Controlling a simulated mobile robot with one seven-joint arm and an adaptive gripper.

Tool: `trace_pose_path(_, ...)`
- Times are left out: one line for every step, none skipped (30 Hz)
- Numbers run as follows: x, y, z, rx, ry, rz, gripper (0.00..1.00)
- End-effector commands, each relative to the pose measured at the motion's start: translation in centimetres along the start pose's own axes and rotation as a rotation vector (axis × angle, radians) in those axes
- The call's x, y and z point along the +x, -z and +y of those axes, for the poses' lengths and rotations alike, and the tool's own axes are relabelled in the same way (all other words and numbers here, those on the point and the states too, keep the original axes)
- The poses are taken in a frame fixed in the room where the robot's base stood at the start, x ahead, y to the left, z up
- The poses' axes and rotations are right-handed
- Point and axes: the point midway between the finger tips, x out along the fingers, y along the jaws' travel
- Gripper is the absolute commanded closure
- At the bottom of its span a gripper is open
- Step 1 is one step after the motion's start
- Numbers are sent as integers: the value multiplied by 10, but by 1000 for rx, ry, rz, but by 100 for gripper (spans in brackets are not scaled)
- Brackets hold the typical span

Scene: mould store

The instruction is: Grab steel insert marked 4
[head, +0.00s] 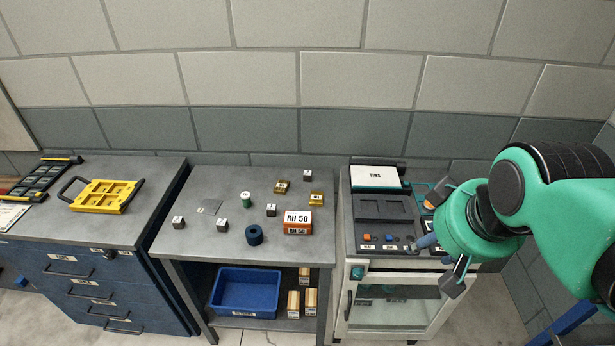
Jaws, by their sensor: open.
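Several small steel-grey blocks with white labels stand on the middle table (190,243). One block (178,223) is at the left front, and another block (222,226) is to its right. A third block (271,210) is near the middle, and a fourth block (308,176) is at the back right. Their labels are too small to read, so I cannot tell which is marked 4. My gripper (443,237) is open, well to the right of these blocks, in front of the white cabinet's top. I see nothing between its fingers.
Two brass blocks (282,187) (317,199), an orange RH 50 box (297,222), a dark blue ring (254,235) and a green-and-white spool (246,200) share the table. A blue bin (246,271) is below. A yellow tray (104,196) lies on the left cabinet.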

Motion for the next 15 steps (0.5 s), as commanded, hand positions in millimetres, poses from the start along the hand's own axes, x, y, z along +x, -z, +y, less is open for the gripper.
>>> trace_pose_path(1, 14, 2, -51, 1, -6, 53)
trace_pose_path(2, 21, 2, -86, 1, -8, 53)
trace_pose_path(4, 32, 3, -133, 1, -10, 53)
trace_pose_path(5, 40, 4, -169, 2, -12, 53)
trace_pose_path(7, 47, 5, -204, 2, -14, 53)
trace_pose_path(9, 58, 6, -252, 3, -16, 53)
trace_pose_path(11, 65, 6, -287, 3, -18, 53)
trace_pose_path(13, 73, 7, -323, 3, -19, 53)
trace_pose_path(16, 84, 7, -372, 4, -22, 53)
trace_pose_path(18, 92, 7, -408, 4, -22, 53)
trace_pose_path(21, 99, 7, -444, 5, -24, 53)
trace_pose_path(24, 110, 8, -492, 5, -26, 53)
trace_pose_path(27, 117, 8, -527, 6, -28, 53)
trace_pose_path(30, 125, 8, -563, 7, -30, 53)
trace_pose_path(34, 135, 8, -610, 8, -31, 53)
